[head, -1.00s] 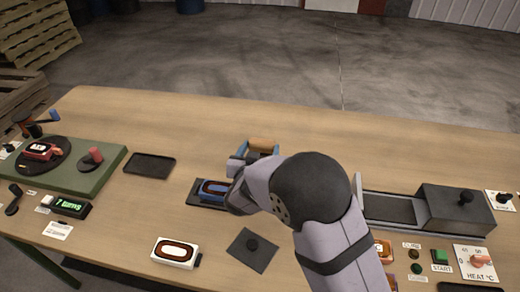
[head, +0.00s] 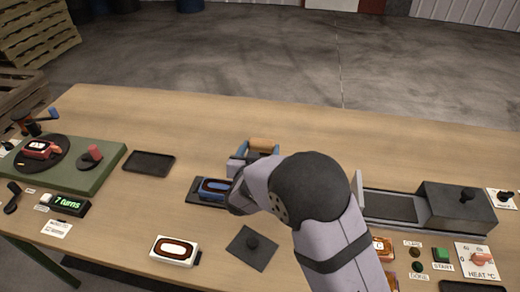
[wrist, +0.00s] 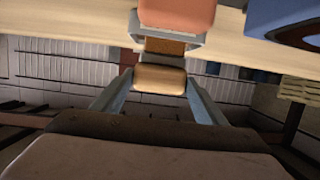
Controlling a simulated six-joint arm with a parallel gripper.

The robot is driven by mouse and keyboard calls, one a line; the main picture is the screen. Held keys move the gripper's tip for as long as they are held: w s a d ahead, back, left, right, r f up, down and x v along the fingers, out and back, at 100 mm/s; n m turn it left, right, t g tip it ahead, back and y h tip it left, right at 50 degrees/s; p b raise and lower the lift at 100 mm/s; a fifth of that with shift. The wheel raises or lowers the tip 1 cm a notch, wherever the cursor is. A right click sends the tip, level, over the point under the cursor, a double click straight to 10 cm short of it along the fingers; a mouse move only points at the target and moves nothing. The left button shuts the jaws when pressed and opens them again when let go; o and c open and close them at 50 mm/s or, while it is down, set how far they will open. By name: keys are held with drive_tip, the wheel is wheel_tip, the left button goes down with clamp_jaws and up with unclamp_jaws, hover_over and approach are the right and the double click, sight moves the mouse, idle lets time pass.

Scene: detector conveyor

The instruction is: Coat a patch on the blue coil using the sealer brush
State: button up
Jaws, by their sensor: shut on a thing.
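The blue coil (head: 213,189) lies on a dark flat holder (head: 194,196) left of my arm in the head view. Its blue side also shows at the top right of the wrist view (wrist: 264,14). My gripper (head: 255,152) is shut on the brush by its pale wooden handle (head: 263,145), just behind and right of the coil. The wrist view is upside down; there the handle (wrist: 160,80) sits between the blue-grey fingers. A grey band and a pink-orange part (wrist: 177,12) show beyond it. My arm hides part of the coil's right side, and contact with the brush cannot be told.
An empty black tray (head: 149,163) stands left. A green winder base (head: 100,183) is far left; a dark grey oven box (head: 459,207) is right. The table's back middle is clear.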

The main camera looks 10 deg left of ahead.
idle(0.6)
wheel_tip(320, 180, up, 7)
drive_tip(key=p, duration=0.6)
drive_tip(key=shift+p, duration=0.3)
idle(0.5)
